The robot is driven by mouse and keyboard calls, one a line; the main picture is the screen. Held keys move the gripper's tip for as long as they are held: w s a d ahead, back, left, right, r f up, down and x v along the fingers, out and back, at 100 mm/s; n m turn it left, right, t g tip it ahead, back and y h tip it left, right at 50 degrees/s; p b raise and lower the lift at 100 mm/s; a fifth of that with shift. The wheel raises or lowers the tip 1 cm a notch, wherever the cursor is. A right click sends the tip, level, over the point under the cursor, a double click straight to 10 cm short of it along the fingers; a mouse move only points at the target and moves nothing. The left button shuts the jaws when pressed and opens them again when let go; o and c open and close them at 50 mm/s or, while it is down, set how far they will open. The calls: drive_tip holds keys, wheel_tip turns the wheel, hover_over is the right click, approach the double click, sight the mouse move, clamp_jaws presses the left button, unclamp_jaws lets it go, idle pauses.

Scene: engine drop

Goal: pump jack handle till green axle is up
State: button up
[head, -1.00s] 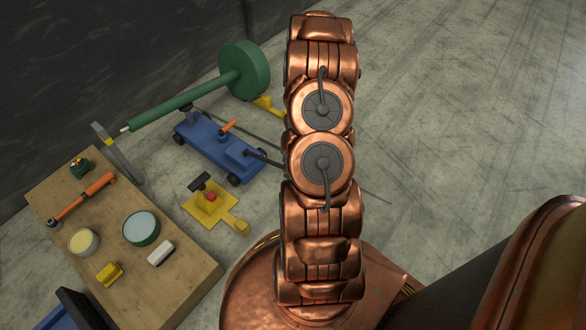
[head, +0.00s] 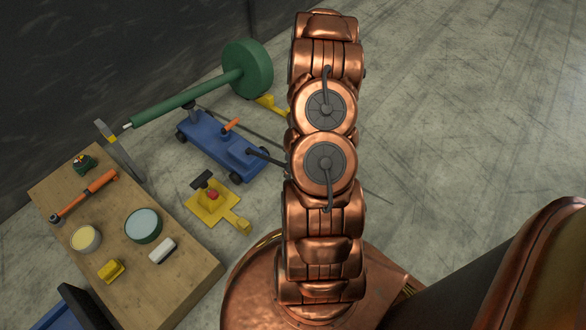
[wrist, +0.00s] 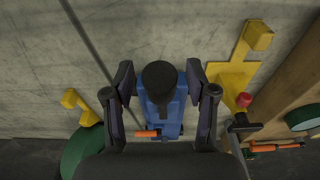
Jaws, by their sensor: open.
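The green axle (head: 185,99) with its big green wheel (head: 248,68) lies slanted above the blue jack (head: 215,143) in the head view. The jack's saddle is under the shaft; I cannot tell whether they touch. The dark jack handle (head: 266,158) runs right from the jack and passes behind my arm. In the wrist view, a dark rounded end (wrist: 158,78), apparently the handle's grip, stands between the fingers of my open gripper (wrist: 160,68). The fingers have gaps on both sides of it. The blue jack (wrist: 172,112) shows beyond it. My gripper is hidden in the head view.
A yellow stand (head: 215,203) with a red knob is on the floor beside the jack. A wooden bench (head: 185,275) with tools and tins is at lower left. A grey post (head: 118,152) stands by the shaft's end.

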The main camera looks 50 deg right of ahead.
wheel_tip(320, 180, up, 12)
drive_tip(key=s, duration=0.1)
drive_tip(key=shift+s+f, duration=0.25)
drive_tip(key=shift+s, duration=0.1)
idle(0.4)
